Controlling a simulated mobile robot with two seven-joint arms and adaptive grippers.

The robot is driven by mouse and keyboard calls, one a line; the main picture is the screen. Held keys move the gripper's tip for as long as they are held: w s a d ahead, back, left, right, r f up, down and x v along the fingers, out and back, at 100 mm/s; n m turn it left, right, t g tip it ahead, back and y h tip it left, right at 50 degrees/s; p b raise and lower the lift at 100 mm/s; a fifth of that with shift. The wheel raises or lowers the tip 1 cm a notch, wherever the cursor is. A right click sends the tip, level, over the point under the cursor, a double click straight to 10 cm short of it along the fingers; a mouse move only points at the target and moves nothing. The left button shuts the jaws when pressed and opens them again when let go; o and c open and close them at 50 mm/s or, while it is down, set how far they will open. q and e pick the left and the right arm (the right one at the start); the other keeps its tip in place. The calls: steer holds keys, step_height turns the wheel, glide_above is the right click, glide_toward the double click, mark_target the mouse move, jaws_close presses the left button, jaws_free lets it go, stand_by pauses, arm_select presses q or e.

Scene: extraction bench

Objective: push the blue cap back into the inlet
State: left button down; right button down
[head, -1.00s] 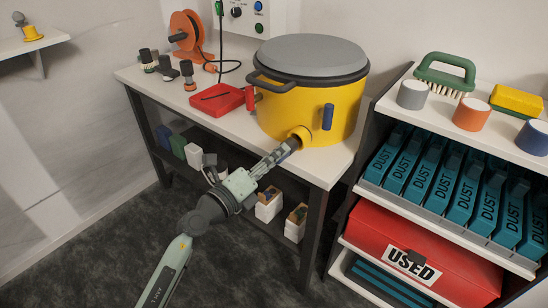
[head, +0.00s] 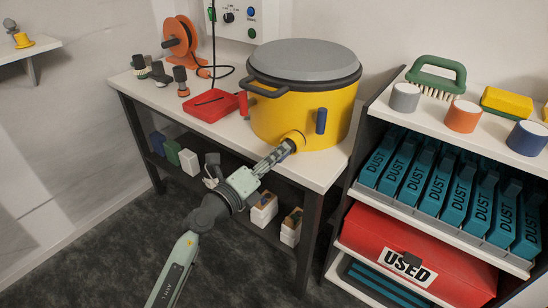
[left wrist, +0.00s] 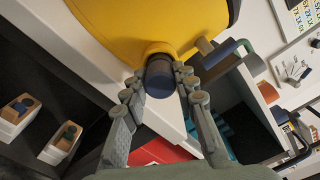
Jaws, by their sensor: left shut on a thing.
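The yellow drum (head: 283,117) with a grey lid stands on the white bench. Its short yellow inlet (head: 295,135) sticks out low on the front side. My left gripper (head: 284,149) is shut on the dark blue cap (head: 289,146), which sits at the inlet mouth. In the left wrist view the cap (left wrist: 160,76) lies between the two fingertips (left wrist: 158,82), against the yellow inlet ring (left wrist: 157,49). Most of the cap's side shows outside the ring; how deep it sits is hidden. My right gripper is not in view.
A blue upright handle (head: 321,121) is on the drum just right of the inlet. A red flat case (head: 211,105) and an orange reel (head: 181,36) stand left on the bench. A shelf (head: 462,262) with teal DUST boxes (head: 410,166) is close on the right.

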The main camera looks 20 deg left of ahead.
arm_select(q)
steer(key=shift+w+d, duration=0.15)
steer(key=shift+w, duration=0.35)
steer(key=c, duration=1.1)
jaws_free()
steer(key=v, duration=1.2)
steer(key=shift+r, duration=0.1)
